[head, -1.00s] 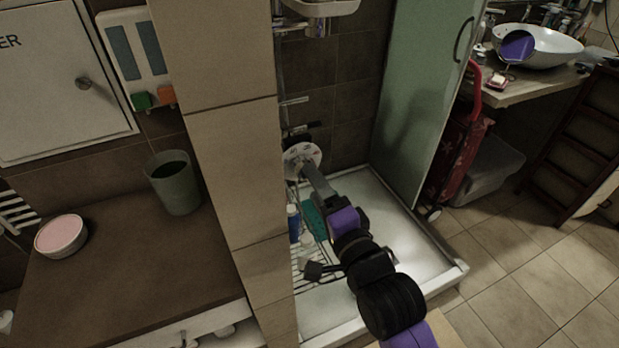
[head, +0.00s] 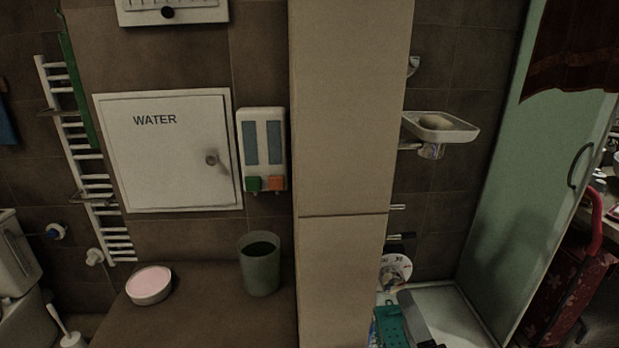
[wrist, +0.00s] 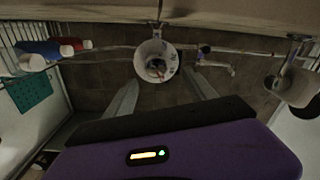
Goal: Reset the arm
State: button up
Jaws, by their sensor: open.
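My gripper (wrist: 159,77) is open in the wrist view, with two grey fingers spread apart and nothing between them that I can see held. Beyond the fingertips is a round white container (wrist: 156,60) with small dark and coloured things in it. In the head view only a grey part of my gripper (head: 420,316) shows at the bottom edge, over the shower tray. A white patterned round thing (head: 396,268) hangs on the wall just behind it. The rest of my arm is out of the head view.
The counter holds a green cup (head: 260,268) and a pink-topped bowl (head: 149,285). A soap dish (head: 440,128) juts from the wall; a green glass panel (head: 520,190) bounds the right.

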jog(key=s+f+n+g, duration=0.1)
jog(key=s+n, duration=0.4)
jog(key=s, duration=0.6)
jog(key=s+f+n+g, duration=0.1)
jog(key=s+f+n, duration=0.3)
jog(key=s, duration=0.7)
jog(key=s+f+n+g, duration=0.1)
jog(key=s+f+n, duration=0.2)
jog(key=s, duration=0.9)
jog(key=n, duration=0.2)
jog(key=shift+n, duration=0.4)
jog(key=shift+c, duration=0.3)
